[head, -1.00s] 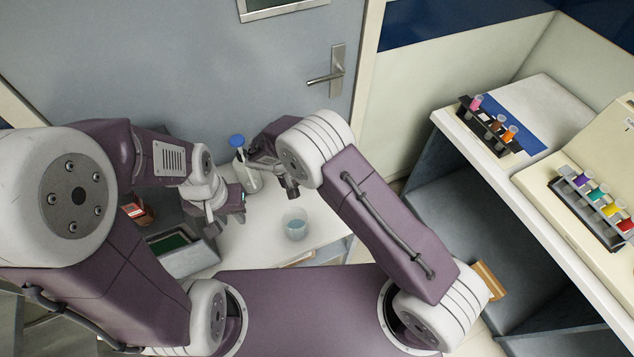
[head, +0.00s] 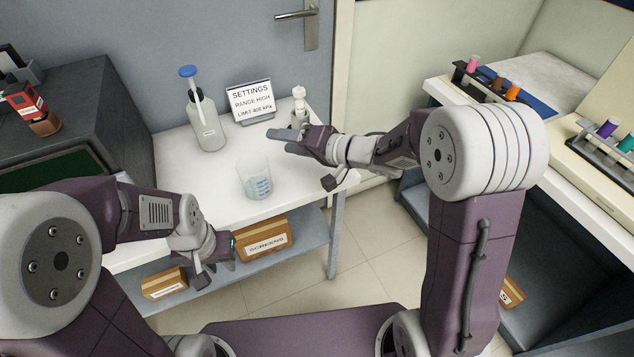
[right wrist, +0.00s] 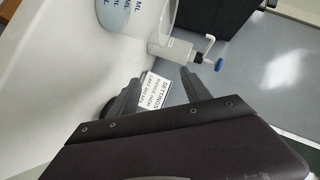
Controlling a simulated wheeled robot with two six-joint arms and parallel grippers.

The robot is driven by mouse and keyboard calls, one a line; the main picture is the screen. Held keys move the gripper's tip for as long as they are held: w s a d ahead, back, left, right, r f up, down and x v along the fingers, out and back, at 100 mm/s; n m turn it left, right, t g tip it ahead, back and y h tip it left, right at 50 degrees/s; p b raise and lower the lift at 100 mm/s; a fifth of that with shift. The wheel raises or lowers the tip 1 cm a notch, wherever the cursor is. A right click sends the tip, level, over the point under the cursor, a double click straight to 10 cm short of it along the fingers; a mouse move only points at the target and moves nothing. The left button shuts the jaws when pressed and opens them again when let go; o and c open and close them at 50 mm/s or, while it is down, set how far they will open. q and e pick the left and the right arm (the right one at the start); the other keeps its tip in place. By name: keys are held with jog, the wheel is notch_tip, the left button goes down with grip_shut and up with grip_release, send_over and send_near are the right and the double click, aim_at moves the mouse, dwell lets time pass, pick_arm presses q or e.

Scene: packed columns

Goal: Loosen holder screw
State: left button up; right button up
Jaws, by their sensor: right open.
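A small white upright fitting with a knob-like top (head: 299,103) stands at the right back of the white table, partly hidden by my right gripper. I cannot tell whether it is the holder or where its screw is. My right gripper (head: 276,140) is open and empty, in front of this fitting and the sign. In the right wrist view its two fingers (right wrist: 158,92) are spread, with the sign showing between them. My left gripper (head: 212,277) hangs low in front of the table's front edge; its jaws are not clear.
A settings sign (head: 251,101) stands at the back of the table (head: 215,180). A bottle with a blue top (head: 207,125) is left of it, and a beaker with bluish liquid (head: 254,180) is nearer the front. A labelled box (head: 263,241) sits on the shelf below.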

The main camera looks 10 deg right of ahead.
jog(key=d+f+t+b, duration=0.1)
jog(key=d, duration=0.2)
jog(key=d+f+m+t+h+b, duration=0.1)
jog(key=d+f+b, duration=0.1)
jog(key=d, duration=0.1)
jog(key=d+f+b, duration=0.1)
jog(key=d+b, duration=0.1)
jog(key=d, duration=0.1)
jog(key=shift+w+f+t, duration=0.1)
jog(key=shift+f+t, duration=0.1)
jog(key=shift+t, duration=0.2)
jog(key=d, duration=0.1)
jog(key=w+h+b, duration=0.1)
jog(key=d+m, duration=0.1)
jog(key=shift+w+d+f+t, duration=0.15)
jog(key=shift+d+f+t, duration=0.15)
jog(key=shift+d+r, duration=0.1)
jog(key=b+x, duration=0.4)
jog(key=x, duration=0.5)
jog(key=shift+d, duration=0.1)
jog(key=c, duration=1.1)
pick_arm(q)
notch_tip(320, 180, down, 14)
jog(key=shift+s+d, duration=0.15)
jog(key=shift+s, duration=0.2)
pick_arm(e)
jog(key=shift+r, duration=0.1)
